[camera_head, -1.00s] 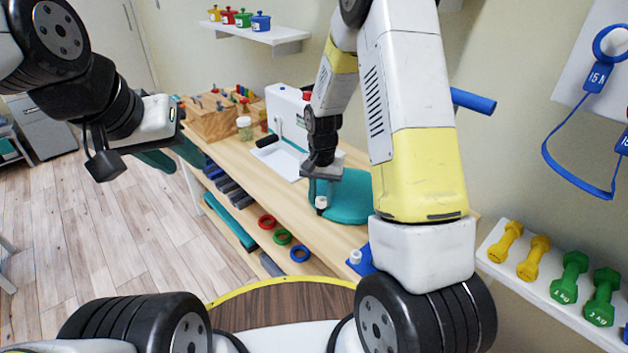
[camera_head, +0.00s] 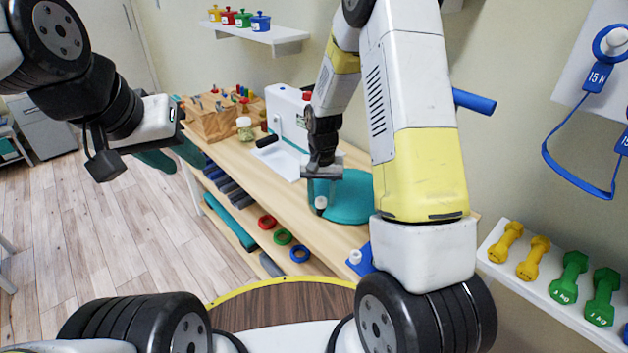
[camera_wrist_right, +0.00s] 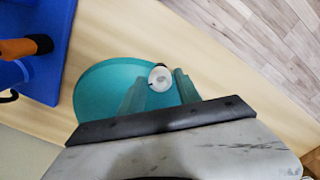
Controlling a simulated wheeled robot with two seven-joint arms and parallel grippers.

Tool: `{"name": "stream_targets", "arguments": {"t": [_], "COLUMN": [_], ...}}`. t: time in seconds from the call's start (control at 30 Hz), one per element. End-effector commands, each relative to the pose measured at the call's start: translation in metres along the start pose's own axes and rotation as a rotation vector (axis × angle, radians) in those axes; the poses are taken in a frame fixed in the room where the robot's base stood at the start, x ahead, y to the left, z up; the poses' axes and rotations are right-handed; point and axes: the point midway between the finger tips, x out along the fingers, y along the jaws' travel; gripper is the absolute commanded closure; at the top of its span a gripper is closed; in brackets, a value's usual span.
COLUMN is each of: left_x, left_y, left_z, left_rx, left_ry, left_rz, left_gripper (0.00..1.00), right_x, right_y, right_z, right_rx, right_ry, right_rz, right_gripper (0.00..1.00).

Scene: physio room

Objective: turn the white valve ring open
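A small white ring-shaped part (camera_head: 321,203), which looks like the valve ring, stands at the near edge of a round teal disc (camera_head: 350,197) on the wooden table. In the right wrist view the white ring (camera_wrist_right: 160,77) shows a round hollow top. My right gripper (camera_wrist_right: 159,80) has its two teal fingers apart, one on each side of the ring near the tips, with narrow gaps showing. In the head view my right gripper (camera_head: 319,190) points down at the ring and partly hides the disc. My left gripper (camera_head: 172,157) hangs empty at left, fingers apart, far from the ring.
A white device with a black handle (camera_head: 287,115) and a wooden block rack (camera_head: 212,122) stand farther back on the table. A blue board (camera_wrist_right: 45,60) with an orange-and-black part lies beside the disc. Dumbbells (camera_head: 565,275) sit on a right shelf.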

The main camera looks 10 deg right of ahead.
Motion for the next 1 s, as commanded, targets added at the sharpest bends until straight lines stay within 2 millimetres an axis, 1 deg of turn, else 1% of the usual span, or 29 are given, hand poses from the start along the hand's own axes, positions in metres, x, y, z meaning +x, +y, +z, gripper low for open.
{"name": "stream_targets", "arguments": {"t": [0.17,0.27,0.37,0.6,0.7,0.83,1.0], "left_x": [0.000,0.000,0.000,0.000,0.000,0.000,0.000], "left_y": [0.000,0.000,0.000,0.000,0.000,0.000,0.000], "left_z": [0.000,0.000,0.000,0.000,0.000,0.000,0.000], "left_rx": [0.000,0.000,0.000,0.000,0.000,0.000,0.000], "left_ry": [0.000,0.000,0.000,0.000,0.000,0.000,0.000], "left_rz": [0.000,0.000,0.000,0.000,0.000,0.000,0.000], "left_gripper": [0.64,0.64,0.64,0.64,0.64,0.64,0.64], "right_x": [0.000,-0.004,-0.017,-0.058,-0.070,-0.077,-0.078], "right_y": [0.000,0.000,-0.001,-0.001,-0.001,0.000,0.000], "right_z": [0.001,0.000,0.000,-0.001,0.000,0.000,0.000], "right_rx": [0.000,0.000,0.000,0.000,0.000,-0.001,0.000], "right_ry": [-0.001,0.000,0.002,0.003,0.002,-0.001,-0.001], "right_rz": [0.000,-0.001,-0.001,-0.002,-0.001,0.000,0.000], "right_gripper": [0.60,0.60,0.60,0.60,0.60,0.60,0.60]}}
